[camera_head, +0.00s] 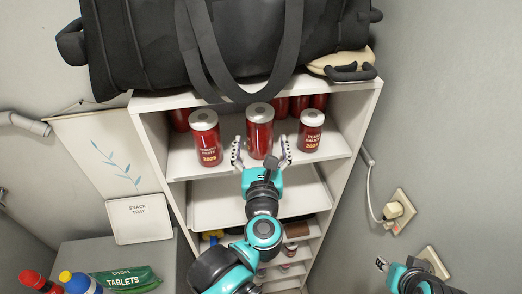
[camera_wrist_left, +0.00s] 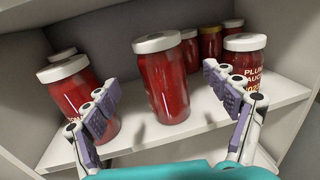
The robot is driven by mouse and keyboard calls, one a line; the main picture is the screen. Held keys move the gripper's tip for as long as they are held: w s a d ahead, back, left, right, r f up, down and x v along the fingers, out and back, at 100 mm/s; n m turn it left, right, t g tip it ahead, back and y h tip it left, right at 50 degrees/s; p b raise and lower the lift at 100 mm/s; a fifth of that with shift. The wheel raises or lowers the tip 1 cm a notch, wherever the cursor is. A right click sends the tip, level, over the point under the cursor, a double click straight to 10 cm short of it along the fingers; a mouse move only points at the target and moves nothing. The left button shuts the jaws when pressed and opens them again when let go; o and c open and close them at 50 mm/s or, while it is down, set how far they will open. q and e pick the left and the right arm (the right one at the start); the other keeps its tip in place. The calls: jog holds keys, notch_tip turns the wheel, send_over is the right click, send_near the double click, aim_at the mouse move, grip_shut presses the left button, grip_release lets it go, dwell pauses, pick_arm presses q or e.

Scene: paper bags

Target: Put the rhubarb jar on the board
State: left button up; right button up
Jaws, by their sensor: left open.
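A red jar with a grey-white lid (camera_head: 259,135) stands at the middle front of the upper shelf, its label not visible. My left gripper (camera_head: 261,152) is open, with its fingers on either side in front of this jar; the jar also shows in the left wrist view (camera_wrist_left: 164,85). A jar with a label ending in what looks like "paste" (camera_head: 206,140) stands left of it, and the plum sauce jar (camera_head: 311,132) stands right. I cannot read "rhubarb" on any jar. No board is clearly identifiable. My right gripper (camera_head: 382,264) barely shows at lower right.
More red jars (camera_wrist_left: 210,43) stand behind. A black bag (camera_head: 230,45) lies on the shelf unit, its straps hanging over the front. A white tray (camera_head: 225,205) sits below. A snack tray (camera_head: 140,220), bottles (camera_head: 75,282) and a tablets packet (camera_head: 127,280) are at left.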

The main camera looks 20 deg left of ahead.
pick_arm(q)
jog(key=d+r+m+t+h, duration=0.2)
jog(key=d+m+h, duration=0.25)
jog(key=m, duration=0.35)
jog(key=d+r+m+t+h, duration=0.1)
jog(key=d+r+m+h, duration=0.2)
jog(key=d+m, duration=0.3)
jog(key=d+f+m+g+h, duration=0.4)
jog(key=f+m, duration=0.3)
jog(key=m, duration=0.8)
jog(key=s+a+f+m+g+y, duration=0.2)
jog(key=s+a+f+m+g, duration=0.2)
jog(key=s+a+f+m, duration=0.1)
jog(key=s+a+f+m+g+y, duration=0.2)
jog(key=s+a+f+m+g, duration=0.2)
jog(key=f, duration=0.6)
jog(key=s+a+m, duration=0.1)
jog(key=a+m, duration=0.1)
jog(key=m, duration=0.1)
jog(key=shift+a, duration=0.2)
